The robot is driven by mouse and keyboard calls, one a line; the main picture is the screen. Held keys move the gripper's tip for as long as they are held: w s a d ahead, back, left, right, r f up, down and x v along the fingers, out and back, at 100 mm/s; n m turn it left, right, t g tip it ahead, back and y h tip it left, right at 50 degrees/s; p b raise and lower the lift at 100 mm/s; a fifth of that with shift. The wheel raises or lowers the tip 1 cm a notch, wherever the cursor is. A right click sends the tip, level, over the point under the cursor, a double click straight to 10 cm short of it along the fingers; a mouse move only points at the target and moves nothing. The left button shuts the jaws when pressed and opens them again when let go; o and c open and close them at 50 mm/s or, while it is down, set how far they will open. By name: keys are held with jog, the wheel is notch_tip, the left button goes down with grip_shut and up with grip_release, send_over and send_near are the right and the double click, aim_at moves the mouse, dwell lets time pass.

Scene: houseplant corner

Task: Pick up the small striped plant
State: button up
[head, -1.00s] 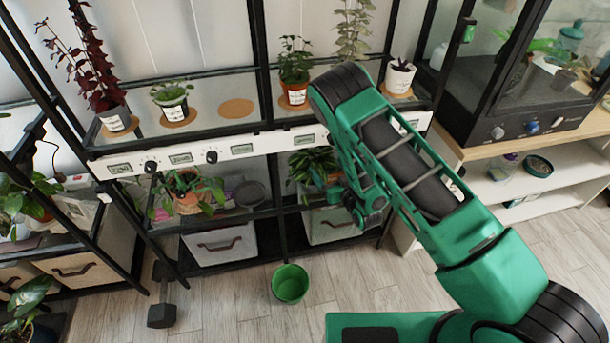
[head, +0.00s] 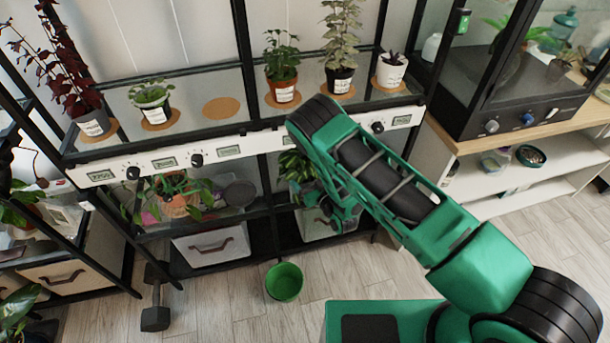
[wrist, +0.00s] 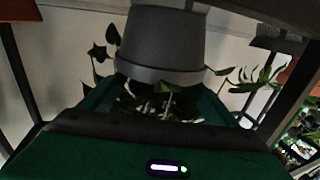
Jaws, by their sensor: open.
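A leafy green plant (head: 293,165) is on the lower shelf, mostly hidden behind my arm. In the wrist view, a grey pot (wrist: 162,40) appears upside down, with dark leaves with pale marks (wrist: 160,100) below its rim. I cannot tell for sure that these marks are stripes. A small dark-leaved plant in a white pot (head: 391,71) stands at the right end of the upper shelf. My gripper (head: 328,208) is low in front of the lower shelf, its fingers mostly hidden in the head view. It is open in front of the grey pot.
Several potted plants stand on the upper shelf around an empty cork mat (head: 221,107). Another leafy plant (head: 178,197) is on the lower shelf. A green bucket (head: 284,282) and a dumbbell (head: 156,300) stand on the floor. Black shelf posts flank the lower shelf.

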aim_at(298, 160)
jog(key=x, duration=0.5)
jog(key=shift+w+d, duration=0.1)
jog(key=shift+d, duration=0.1)
jog(key=c, duration=1.2)
